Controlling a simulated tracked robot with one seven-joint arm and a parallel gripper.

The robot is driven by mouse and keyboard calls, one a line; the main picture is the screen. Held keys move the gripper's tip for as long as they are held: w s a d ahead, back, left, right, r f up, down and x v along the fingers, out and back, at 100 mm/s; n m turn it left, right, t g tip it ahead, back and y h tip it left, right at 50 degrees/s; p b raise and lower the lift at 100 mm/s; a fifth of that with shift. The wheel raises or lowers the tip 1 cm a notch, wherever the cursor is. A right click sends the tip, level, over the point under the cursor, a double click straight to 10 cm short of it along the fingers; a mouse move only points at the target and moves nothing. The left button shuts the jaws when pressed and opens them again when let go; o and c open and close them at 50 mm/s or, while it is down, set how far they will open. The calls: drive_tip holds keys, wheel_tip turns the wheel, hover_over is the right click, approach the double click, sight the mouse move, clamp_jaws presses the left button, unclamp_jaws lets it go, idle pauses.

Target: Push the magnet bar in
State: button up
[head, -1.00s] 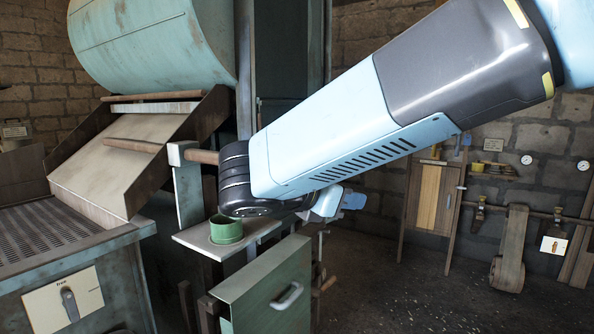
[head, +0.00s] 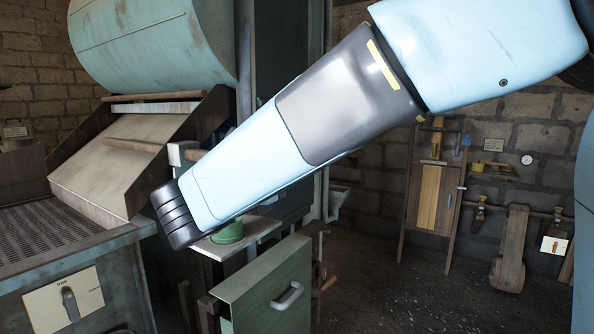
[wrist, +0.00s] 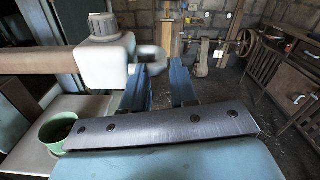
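A brown bar (wrist: 35,60) with a pale block (wrist: 105,62) at its end runs in from the left in the wrist view. I take it for the magnet bar but cannot be sure. The block carries a grey knob on top and a pale ring (wrist: 152,57) on its right side. In the head view the block (head: 179,153) shows just behind my arm, which hides most of the bar. The left fingertip is close to the ring; contact cannot be told. The head view hides the gripper.
A green cup (head: 228,232) stands on a pale shelf (head: 262,228) below my arm. A green panel with a handle (head: 287,296) is below it. A sloping chute (head: 100,180) is at left. The floor (head: 400,295) at right is open.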

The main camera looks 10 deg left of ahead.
drive_tip(key=shift+x, duration=3.2)
clamp_jaws()
